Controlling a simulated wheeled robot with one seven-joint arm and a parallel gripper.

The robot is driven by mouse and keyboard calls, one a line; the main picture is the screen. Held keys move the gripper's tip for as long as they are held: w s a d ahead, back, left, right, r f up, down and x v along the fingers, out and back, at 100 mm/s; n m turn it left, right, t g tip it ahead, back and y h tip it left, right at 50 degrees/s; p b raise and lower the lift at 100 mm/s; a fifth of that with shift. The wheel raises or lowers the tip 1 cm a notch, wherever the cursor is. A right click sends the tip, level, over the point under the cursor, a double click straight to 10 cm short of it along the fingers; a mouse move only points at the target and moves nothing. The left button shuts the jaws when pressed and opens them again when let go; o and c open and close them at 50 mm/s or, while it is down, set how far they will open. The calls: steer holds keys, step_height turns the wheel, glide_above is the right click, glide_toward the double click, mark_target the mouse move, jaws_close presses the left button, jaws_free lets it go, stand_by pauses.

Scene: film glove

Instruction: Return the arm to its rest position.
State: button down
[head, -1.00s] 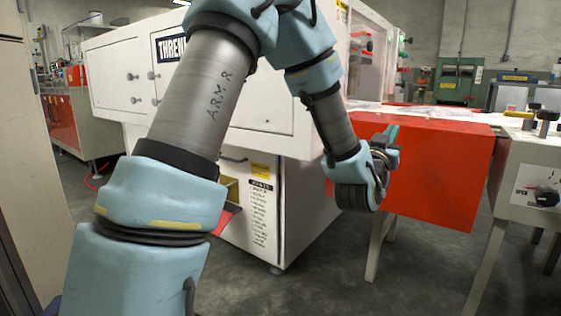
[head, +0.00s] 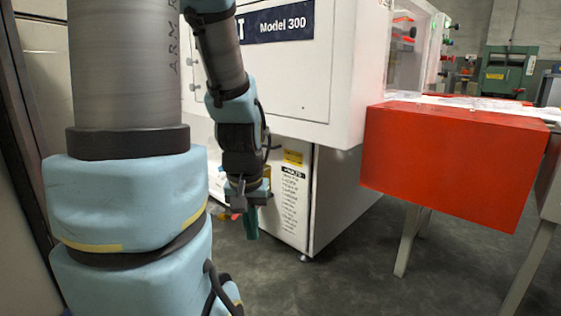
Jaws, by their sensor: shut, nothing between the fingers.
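My gripper (head: 246,212) hangs at the end of my arm, pointing down, left of the picture's middle. Its fingers are shut with nothing between them. It is in front of the lower white cabinet of the machine, in the air above the floor. My upper arm and its pale blue joints fill the left of the view.
A large white machine (head: 345,75) marked Model 300 stands behind my arm. A red table (head: 450,160) on pale legs juts out at the right. A green machine (head: 505,72) stands at the back right. The grey floor (head: 345,275) in front is clear.

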step_height(320, 180, up, 38)
steer(key=p, duration=3.8)
steer(key=shift+s+a, duration=0.3)
steer(key=shift+s, duration=0.15)
